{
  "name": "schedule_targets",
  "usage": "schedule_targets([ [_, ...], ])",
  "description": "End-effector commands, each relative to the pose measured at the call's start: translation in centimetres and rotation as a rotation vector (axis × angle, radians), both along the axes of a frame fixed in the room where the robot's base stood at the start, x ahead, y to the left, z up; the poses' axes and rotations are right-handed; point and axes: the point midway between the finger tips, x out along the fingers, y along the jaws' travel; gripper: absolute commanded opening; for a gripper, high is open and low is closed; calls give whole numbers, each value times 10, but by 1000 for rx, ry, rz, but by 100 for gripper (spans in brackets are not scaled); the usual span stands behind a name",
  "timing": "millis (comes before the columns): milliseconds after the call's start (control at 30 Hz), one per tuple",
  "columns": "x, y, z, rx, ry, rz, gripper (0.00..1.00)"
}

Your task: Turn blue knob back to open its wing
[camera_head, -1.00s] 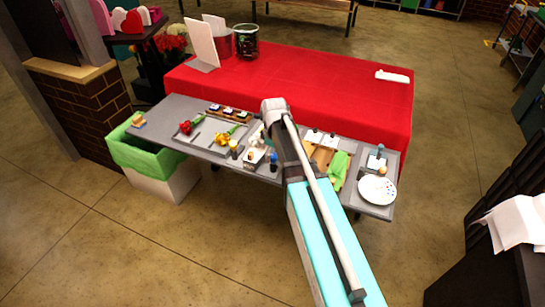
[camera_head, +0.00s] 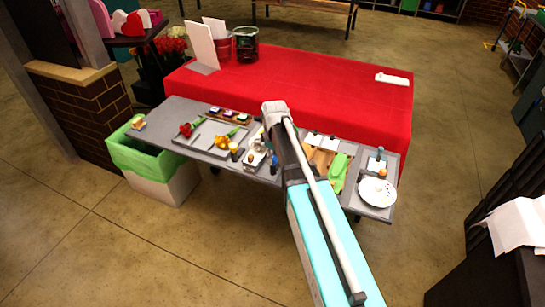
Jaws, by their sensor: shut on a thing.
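My gripper (camera_head: 263,143) is small and partly hidden at the end of my arm, over the white fixture near the middle of the grey table's front. It is shut, apparently on the blue knob (camera_head: 274,161) by the white fixture (camera_head: 256,159); the contact is too small to see clearly. The fixture also carries an orange-brown piece. I cannot make out the angle of its wing. Another blue-topped piece (camera_head: 380,152) stands on a white base at the right end, clear of my arm.
The grey table (camera_head: 170,118) holds a tray (camera_head: 205,141) with flowers at left and a green piece (camera_head: 339,169) on boards. A white plate (camera_head: 372,196) lies at right. A red-covered table (camera_head: 320,85) stands behind. A green-lined bin (camera_head: 140,158) stands at left.

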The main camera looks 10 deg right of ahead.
Motion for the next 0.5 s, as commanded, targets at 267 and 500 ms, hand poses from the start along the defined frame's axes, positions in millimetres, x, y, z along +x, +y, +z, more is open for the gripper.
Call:
schedule_targets([
  [267, 0, 0, 0, -1, -1, -79, 0],
  [500, 0, -1, 0, 0, -1, -235, 0],
])
